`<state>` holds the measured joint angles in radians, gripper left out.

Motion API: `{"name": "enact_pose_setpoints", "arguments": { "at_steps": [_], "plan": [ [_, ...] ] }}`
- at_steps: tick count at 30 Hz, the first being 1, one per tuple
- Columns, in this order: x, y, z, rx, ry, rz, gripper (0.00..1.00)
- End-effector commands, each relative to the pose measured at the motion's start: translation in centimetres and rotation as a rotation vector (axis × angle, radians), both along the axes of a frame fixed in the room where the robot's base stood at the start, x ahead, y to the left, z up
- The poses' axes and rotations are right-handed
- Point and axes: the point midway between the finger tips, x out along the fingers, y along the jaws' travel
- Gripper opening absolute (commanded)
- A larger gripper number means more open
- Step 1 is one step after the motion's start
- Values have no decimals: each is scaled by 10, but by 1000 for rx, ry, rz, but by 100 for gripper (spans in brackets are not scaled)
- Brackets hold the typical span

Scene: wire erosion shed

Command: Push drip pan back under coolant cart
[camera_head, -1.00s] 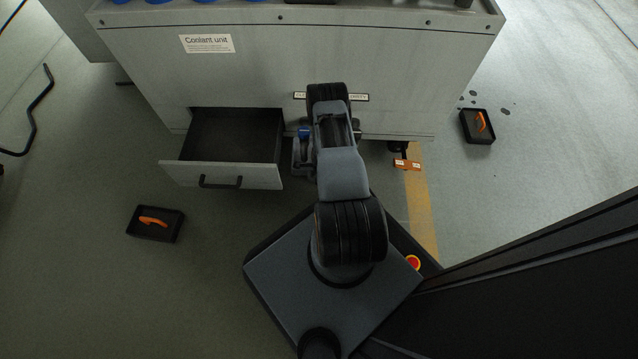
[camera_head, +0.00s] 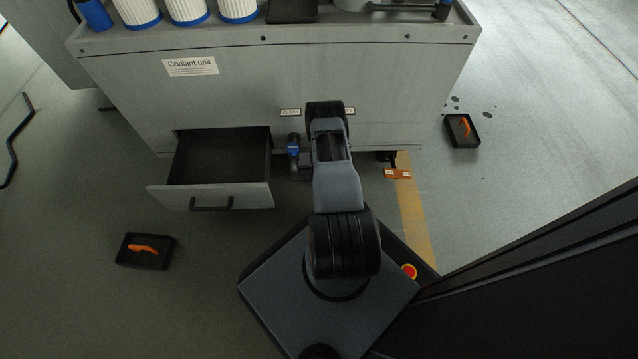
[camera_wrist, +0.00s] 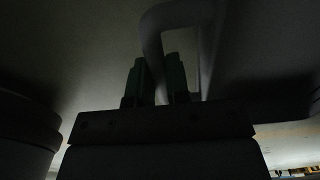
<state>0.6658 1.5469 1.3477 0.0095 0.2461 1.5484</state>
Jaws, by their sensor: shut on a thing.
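The coolant cart (camera_head: 240,85) is a large grey box labelled "Coolant unit". Two shallow black pans, each with an orange piece in it, lie on the floor clear of the cart: one at front left (camera_head: 130,262), one at right (camera_head: 453,119). Which, if either, is the drip pan I cannot tell. In the head view my arm hides my gripper, close to the cart's front. In the wrist view my gripper (camera_wrist: 158,73) is shut on one leg of a bent grey handle (camera_wrist: 183,14). What the handle belongs to is too dark to tell.
A drawer (camera_head: 175,198) with a black handle stands open left of my arm. A blue-handled valve (camera_head: 293,151) sits beside my arm. An orange tag (camera_head: 397,174) hangs at the cart's lower right, above a yellow floor stripe (camera_head: 414,220). White filters (camera_head: 187,10) stand on top.

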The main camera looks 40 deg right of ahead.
Motion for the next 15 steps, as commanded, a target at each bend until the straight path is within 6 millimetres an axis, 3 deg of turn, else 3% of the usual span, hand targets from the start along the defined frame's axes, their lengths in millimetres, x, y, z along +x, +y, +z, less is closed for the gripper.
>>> {"name": "enact_pose_setpoints", "arguments": {
  "at_steps": [5, 6, 15],
  "plan": [
    [0, 0, 0, -1, -1, -1, 0],
    [0, 0, 0, -1, -1, -1, 19],
    [1, 1, 0, 0, 0, 1, 46]
  ]
}}
